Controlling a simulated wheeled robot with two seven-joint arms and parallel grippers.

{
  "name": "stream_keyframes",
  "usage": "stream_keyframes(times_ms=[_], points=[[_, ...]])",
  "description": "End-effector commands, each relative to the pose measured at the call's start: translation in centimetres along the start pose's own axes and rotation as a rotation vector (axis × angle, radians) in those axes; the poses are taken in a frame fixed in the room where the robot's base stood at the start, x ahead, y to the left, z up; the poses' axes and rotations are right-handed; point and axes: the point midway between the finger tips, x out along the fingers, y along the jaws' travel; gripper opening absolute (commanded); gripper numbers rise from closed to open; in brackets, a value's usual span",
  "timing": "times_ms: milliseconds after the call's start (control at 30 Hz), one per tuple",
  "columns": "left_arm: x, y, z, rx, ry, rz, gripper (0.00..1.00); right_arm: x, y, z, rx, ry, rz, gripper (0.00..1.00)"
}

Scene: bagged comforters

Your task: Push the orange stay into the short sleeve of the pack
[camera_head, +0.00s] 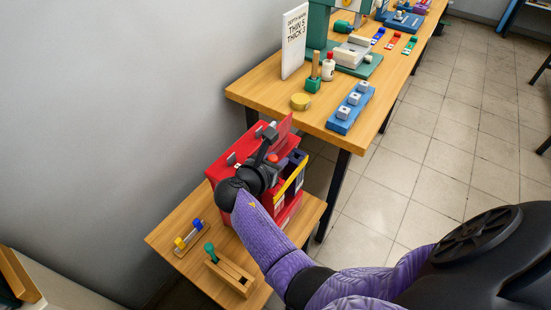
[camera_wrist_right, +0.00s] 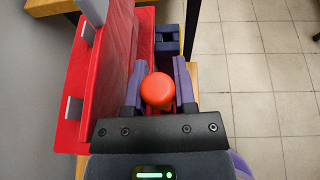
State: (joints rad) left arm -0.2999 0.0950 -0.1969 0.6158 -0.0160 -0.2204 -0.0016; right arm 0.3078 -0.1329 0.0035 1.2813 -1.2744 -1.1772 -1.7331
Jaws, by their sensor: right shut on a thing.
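The red pack (camera_head: 222,163) stands on the small wooden table, and its red panel also shows at the left of the right wrist view (camera_wrist_right: 95,75). The orange stay (camera_wrist_right: 158,90) shows its round end between the fingers of my right gripper (camera_wrist_right: 158,84), which is shut on it. In the head view the orange end (camera_head: 273,157) shows beside my dark right wrist at the pack. A dark blue sleeve-like part (camera_wrist_right: 167,40) with openings lies just beyond the stay. The stay's lower end is hidden, so I cannot tell whether it is inside a sleeve. My left gripper is out of view.
Tiled floor is clear at right.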

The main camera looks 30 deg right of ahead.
Motion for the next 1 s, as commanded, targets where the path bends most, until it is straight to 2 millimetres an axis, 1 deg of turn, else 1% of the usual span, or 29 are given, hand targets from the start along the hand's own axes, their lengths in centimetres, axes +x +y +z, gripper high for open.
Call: stream_keyframes(times_ms=[333,767,1000], points=[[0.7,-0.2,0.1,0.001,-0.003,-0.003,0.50,0.4,0.0,-0.9,0.000,0.000,0.000,0.00],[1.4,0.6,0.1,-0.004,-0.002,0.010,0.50,0.8,0.0,-1.9,-0.001,0.000,0.000,0.00],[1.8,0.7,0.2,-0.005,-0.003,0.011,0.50,1.0,0.0,-2.4,0.000,0.000,0.000,0.00]])
